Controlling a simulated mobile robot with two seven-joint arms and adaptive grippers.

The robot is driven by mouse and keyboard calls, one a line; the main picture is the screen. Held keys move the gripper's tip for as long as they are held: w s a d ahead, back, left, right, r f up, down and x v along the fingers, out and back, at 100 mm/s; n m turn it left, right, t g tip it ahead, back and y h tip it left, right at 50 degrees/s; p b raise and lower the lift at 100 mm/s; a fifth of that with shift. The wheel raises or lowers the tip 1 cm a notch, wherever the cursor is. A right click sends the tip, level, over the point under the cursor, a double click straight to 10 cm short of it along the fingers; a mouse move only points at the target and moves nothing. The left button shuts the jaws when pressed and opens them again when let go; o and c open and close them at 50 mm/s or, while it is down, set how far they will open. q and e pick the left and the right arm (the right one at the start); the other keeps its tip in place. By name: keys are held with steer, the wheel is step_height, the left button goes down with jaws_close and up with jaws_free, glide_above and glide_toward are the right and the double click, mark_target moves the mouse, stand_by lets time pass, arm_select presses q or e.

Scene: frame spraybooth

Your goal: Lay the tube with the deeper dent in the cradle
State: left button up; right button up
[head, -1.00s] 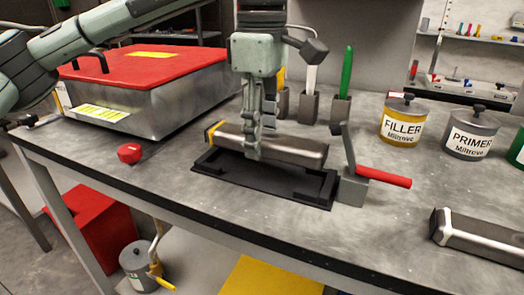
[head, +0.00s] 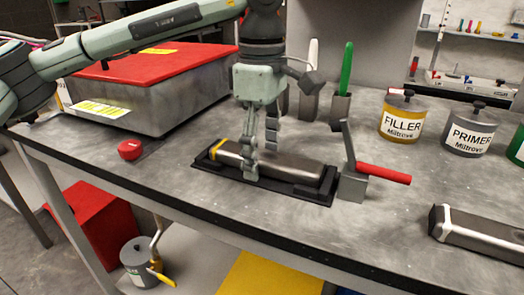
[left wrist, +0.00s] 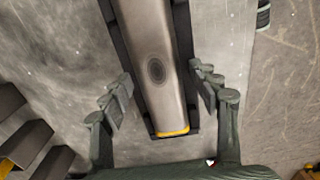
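A grey metal tube with a yellow band at one end (head: 300,168) lies lengthwise in the black cradle (head: 290,195) on the bench. In the left wrist view the tube (left wrist: 152,40) shows a dark oval dent (left wrist: 156,72) on its upper face. My left gripper (head: 261,160) is over the tube, with its fingers on either side of it; in the left wrist view the fingers (left wrist: 163,92) stand apart from the tube's sides, so it is open. A second tube with a white band (head: 480,235) lies at the bench's right; no dent shows on it. My right gripper is not in view.
A clamp with a red handle (head: 383,174) stands close to the cradle's right end. A red button (head: 130,150) and a red-lidded metal box (head: 165,100) are to the left. Filler (head: 401,118) and primer (head: 470,130) tins stand at the right. Upright holders are behind the cradle.

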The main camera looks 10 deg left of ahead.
mark_target(262, 154)
arm_select(q)
steer(key=shift+r, duration=0.55)
step_height(262, 154, up, 11)
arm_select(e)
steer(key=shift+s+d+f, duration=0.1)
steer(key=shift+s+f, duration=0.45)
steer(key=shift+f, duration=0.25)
arm_select(q)
steer(key=shift+r, duration=0.1)
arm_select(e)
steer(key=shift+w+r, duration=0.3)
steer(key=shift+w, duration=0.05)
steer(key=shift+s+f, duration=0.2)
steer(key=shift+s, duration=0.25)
